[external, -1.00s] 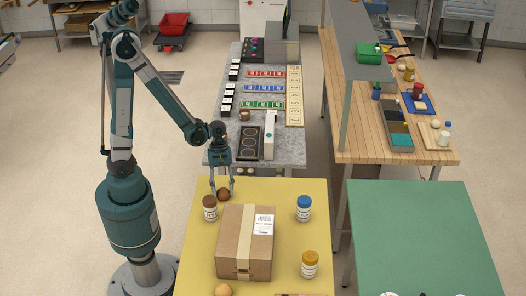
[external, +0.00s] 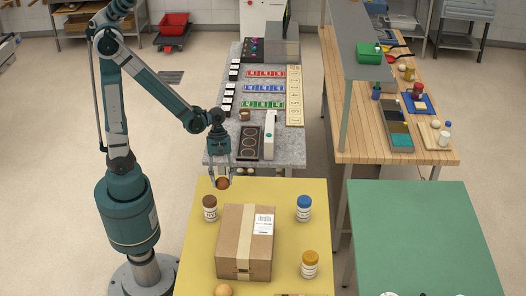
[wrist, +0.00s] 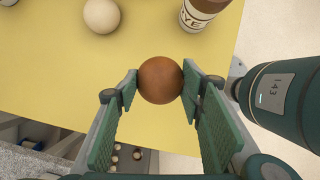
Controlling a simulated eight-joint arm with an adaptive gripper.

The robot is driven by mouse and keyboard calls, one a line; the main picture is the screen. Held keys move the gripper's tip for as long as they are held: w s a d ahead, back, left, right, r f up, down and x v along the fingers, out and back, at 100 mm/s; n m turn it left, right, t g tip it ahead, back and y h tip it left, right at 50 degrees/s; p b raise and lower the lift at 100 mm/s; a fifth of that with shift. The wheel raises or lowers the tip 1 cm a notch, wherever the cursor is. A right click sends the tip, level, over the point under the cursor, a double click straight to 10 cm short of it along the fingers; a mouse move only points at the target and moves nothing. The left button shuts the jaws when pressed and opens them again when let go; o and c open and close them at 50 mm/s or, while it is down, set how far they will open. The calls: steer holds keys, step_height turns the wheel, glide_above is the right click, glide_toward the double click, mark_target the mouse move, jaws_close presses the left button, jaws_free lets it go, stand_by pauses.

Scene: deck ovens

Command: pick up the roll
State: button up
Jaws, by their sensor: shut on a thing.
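The roll is a round brown ball (external: 222,183). It also shows in the wrist view (wrist: 160,80), between the two green finger pads. My gripper (external: 221,178) is shut on it, with one finger on each side. The roll is held above the back left part of the yellow table (external: 310,190), near its edge. In the wrist view my gripper (wrist: 160,82) hides no large part of the roll.
A brown-capped jar (external: 209,208) stands close in front of my gripper. A cardboard box (external: 235,245) fills the table's middle, with a blue-capped jar (external: 304,208) and a yellow-capped jar (external: 309,264) to its right. A pale ball (external: 223,290) lies at the front.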

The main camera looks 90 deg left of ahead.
mark_target(223, 182)
steer(key=shift+r+p, duration=0.3)
steer(key=shift+r, duration=1.2)
steer(key=shift+w+d+r, duration=0.3)
steer(key=shift+d, duration=0.05)
steer(key=w+d+r+p, duration=0.3)
steer(key=d+r+p, duration=0.1)
steer(key=d, duration=0.8)
steer(key=w+d+r+m+p, duration=0.1)
steer(key=w+d+r+p, duration=0.2)
steer(key=d, duration=0.9)
steer(key=w+d+r+m+g+p, duration=0.1)
steer(key=w+d+r+p, duration=0.2)
steer(key=d+r+p, duration=0.4)
steer(key=d, duration=0.5)
steer(key=shift+r, duration=0.35)
steer(key=shift+f, duration=2.9)
